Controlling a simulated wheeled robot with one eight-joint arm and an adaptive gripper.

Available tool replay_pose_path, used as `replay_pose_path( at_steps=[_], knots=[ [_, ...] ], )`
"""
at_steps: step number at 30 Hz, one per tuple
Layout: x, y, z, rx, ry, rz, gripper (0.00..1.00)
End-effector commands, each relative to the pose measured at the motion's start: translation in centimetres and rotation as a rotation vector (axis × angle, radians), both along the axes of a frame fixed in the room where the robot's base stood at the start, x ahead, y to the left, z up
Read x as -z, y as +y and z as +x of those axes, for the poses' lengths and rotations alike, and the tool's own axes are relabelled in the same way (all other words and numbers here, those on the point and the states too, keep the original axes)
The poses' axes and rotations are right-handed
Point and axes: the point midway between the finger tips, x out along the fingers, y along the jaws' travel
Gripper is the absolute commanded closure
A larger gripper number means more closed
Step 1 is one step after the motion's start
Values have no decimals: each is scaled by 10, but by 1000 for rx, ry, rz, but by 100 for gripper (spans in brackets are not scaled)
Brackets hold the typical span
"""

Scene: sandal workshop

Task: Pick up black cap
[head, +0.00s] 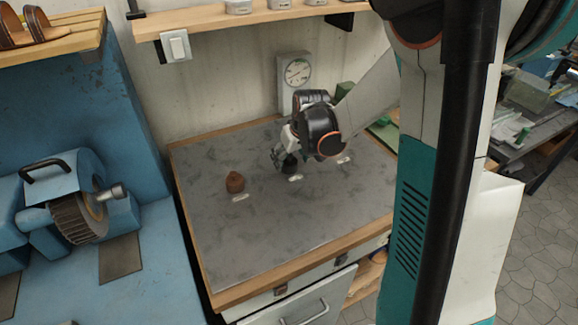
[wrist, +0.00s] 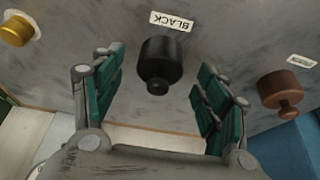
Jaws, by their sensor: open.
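The black cap (wrist: 160,62) is a dark cylinder with a small knob, standing on the grey tabletop (head: 225,265). In the wrist view it sits between and just beyond the green-padded fingers of my gripper (wrist: 158,98), with a gap on both sides. My gripper is open and empty. In the head view the black cap (head: 289,163) is partly hidden by my gripper (head: 281,157), which is right at it. A white label reading BLACK (wrist: 172,21) lies beside the cap.
A brown cap (head: 235,182) stands to the left of the black one, also in the wrist view (wrist: 284,92). A gold-coloured cap (wrist: 17,30) is at the wrist view's upper left. A gauge box (head: 295,76) stands at the table's back. The front of the tabletop is clear.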

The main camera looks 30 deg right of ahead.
Motion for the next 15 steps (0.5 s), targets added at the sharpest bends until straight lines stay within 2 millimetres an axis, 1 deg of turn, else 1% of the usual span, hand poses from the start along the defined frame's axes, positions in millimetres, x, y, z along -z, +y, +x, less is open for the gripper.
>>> replay_pose_path(
  at_steps=[1, 3, 11, 12, 14, 15],
  knots=[
    [11, 0, 4, -1, 0, 0, 32],
    [17, 0, 7, -1, 0, 0, 32],
    [18, 0, 8, 0, 0, 0, 32],
    [18, 0, 8, 0, 0, 0, 41],
    [18, 0, 8, 0, 0, 0, 55],
    [18, 0, 8, 0, 0, 0, 64]
  ],
)
